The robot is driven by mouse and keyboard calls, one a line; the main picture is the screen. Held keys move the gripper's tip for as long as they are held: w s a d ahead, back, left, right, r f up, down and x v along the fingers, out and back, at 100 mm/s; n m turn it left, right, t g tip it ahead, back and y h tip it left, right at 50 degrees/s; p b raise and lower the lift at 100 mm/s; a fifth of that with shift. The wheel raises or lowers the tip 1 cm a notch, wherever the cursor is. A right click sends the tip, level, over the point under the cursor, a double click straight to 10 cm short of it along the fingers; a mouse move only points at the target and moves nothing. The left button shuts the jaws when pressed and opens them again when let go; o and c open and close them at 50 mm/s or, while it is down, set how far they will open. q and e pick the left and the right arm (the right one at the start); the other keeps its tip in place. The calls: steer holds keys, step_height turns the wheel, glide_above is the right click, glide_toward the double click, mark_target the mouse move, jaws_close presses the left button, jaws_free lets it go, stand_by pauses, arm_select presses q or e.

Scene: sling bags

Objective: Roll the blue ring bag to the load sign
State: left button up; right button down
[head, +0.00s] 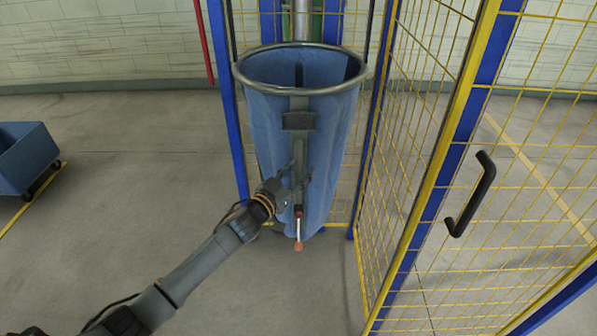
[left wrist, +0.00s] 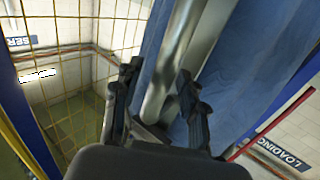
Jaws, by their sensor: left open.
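The blue ring bag (head: 268,135) hangs upright in the middle of the head view, open at the top, with a grey metal ring (head: 300,91) around its mouth. My left gripper (head: 292,185) is open in front of the bag's lower front, by the strap. In the left wrist view the bag's blue cloth (left wrist: 245,65) is at the right, and my two open fingers (left wrist: 160,108) stand either side of a shiny metal tube (left wrist: 170,65). I cannot tell whether they touch it. The load sign (left wrist: 282,154) reads LOADING, tilted, at lower right.
A yellow mesh fence with blue posts (head: 465,150) and a black door handle (head: 470,194) stands right of the bag. A blue cart (head: 25,155) is at the far left. The floor (head: 130,180) between cart and bag is clear. Another blue sign (left wrist: 20,43) shows upper left.

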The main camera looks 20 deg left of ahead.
arm_select(q)
jaws_close()
steer(key=shift+a, duration=0.1)
